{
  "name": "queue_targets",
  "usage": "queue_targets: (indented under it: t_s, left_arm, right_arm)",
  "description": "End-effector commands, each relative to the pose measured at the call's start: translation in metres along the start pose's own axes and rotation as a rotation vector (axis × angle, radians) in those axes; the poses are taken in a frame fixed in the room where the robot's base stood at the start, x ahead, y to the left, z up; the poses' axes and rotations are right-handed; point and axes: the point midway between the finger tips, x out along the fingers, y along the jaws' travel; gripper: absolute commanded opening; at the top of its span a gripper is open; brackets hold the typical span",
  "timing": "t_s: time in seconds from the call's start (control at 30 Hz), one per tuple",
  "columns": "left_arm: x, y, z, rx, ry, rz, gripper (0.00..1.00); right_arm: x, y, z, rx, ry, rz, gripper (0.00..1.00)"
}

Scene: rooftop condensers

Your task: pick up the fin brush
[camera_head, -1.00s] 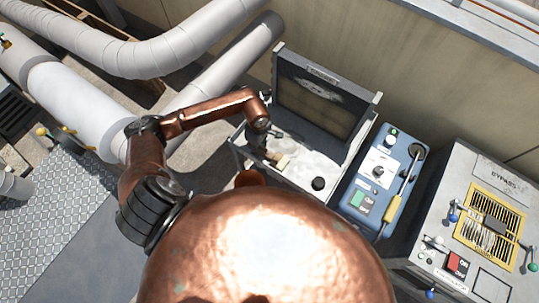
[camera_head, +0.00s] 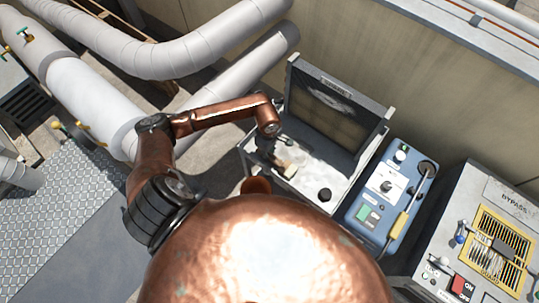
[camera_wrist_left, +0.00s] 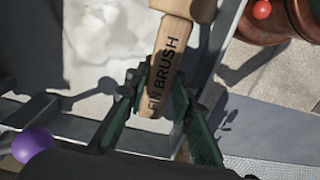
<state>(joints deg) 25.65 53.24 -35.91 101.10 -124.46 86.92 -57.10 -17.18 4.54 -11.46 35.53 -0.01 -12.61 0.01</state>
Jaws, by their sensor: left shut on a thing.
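The fin brush (camera_wrist_left: 168,62) has a pale wooden handle lettered FIN BRUSH. In the left wrist view its handle lies between the green-black fingers of my left gripper (camera_wrist_left: 156,97), which is shut on it. In the head view the small tan brush (camera_head: 288,169) shows at the tip of my left gripper (camera_head: 276,158), over the pale bottom of the open grey case. I cannot tell whether the brush touches the case bottom. My right gripper is not in view.
The case's dark lid (camera_head: 330,112) stands open behind the gripper. A black knob (camera_head: 324,195) sits in the case's right part. A blue device (camera_head: 377,213) with a yellow-gripped probe and a grey BYPASS unit (camera_head: 480,195) stand to the right. Thick pale pipes (camera_head: 90,97) run at the left.

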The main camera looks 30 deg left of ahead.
Motion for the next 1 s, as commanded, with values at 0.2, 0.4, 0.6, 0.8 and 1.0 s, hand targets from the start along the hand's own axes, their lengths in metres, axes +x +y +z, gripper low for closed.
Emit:
queue_targets:
  t_s: [0.2, 0.4, 0.6, 0.8, 1.0]
  left_arm:
    - [-0.035, -0.009, 0.005, 0.005, 0.001, 0.003, 0.0]
    - [-0.073, -0.037, 0.021, 0.005, 0.001, 0.004, 0.0]
    - [-0.097, -0.078, 0.044, 0.007, 0.0, 0.001, 0.0]
    - [-0.111, -0.107, 0.061, 0.005, 0.0, 0.001, 0.0]
    - [-0.117, -0.12, 0.069, 0.002, 0.0, 0.001, 0.0]
  right_arm:
    - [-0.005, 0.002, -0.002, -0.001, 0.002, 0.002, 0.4]
    - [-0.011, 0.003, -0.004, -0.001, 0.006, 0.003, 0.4]
    - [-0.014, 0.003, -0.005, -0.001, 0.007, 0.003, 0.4]
    - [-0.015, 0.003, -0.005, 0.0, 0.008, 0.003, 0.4]
    - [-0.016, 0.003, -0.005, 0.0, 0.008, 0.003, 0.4]
